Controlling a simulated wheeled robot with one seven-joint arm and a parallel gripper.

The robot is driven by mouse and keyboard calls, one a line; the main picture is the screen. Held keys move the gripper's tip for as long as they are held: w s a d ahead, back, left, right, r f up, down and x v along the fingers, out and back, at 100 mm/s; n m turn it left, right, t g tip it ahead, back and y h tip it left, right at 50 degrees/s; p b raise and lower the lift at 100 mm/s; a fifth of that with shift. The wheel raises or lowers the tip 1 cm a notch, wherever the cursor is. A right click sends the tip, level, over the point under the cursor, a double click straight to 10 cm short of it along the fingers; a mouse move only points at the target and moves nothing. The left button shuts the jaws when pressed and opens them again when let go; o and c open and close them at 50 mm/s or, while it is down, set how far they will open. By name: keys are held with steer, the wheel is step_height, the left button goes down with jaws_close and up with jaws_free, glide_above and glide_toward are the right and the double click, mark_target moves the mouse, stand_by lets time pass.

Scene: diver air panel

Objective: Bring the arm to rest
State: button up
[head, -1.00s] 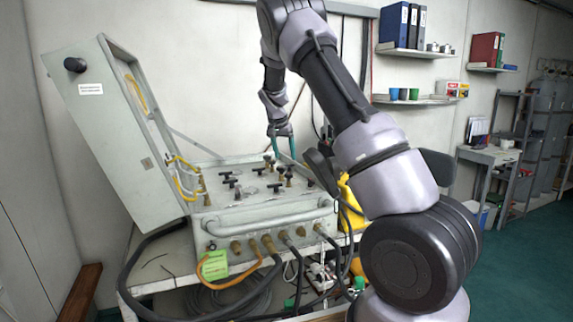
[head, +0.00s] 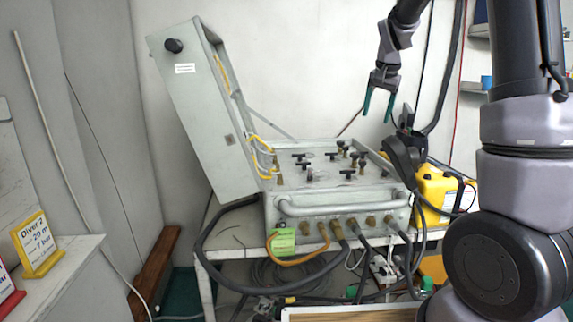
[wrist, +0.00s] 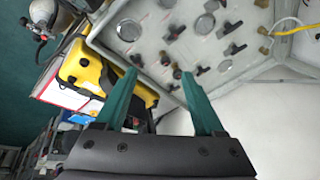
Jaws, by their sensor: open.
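My gripper (head: 378,105) hangs open and empty in the head view, its two teal fingers pointing down. It is above and to the right of the diver air panel (head: 340,208), a grey case with its lid (head: 205,120) raised on the left. Black T-handles and brass fittings stand on the panel's top. In the wrist view the two teal fingers (wrist: 160,100) are spread apart with nothing between them. The panel face (wrist: 185,35) lies beyond the fingertips, apart from them. My arm stands at the right of the head view.
A yellow case (head: 435,190) is right of the panel and also shows in the wrist view (wrist: 85,65). Hoses (head: 225,270) loop from the panel's front. A yellow sign (head: 38,245) reading "Diver 2" stands on a surface at the left. A wooden bench (head: 155,270) is by the wall.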

steer(key=s+a+r+n+t+y, duration=0.1)
steer(key=s+r, duration=0.2)
steer(key=s, duration=0.5)
steer(key=s+a+r+y, duration=0.1)
steer(key=s+r, duration=0.3)
steer(key=s, duration=0.4)
steer(key=s+a+f+n+t, duration=0.1)
steer(key=s+a+n+t, duration=0.1)
steer(key=s, duration=1.3)
steer(key=shift+a+f, duration=0.35)
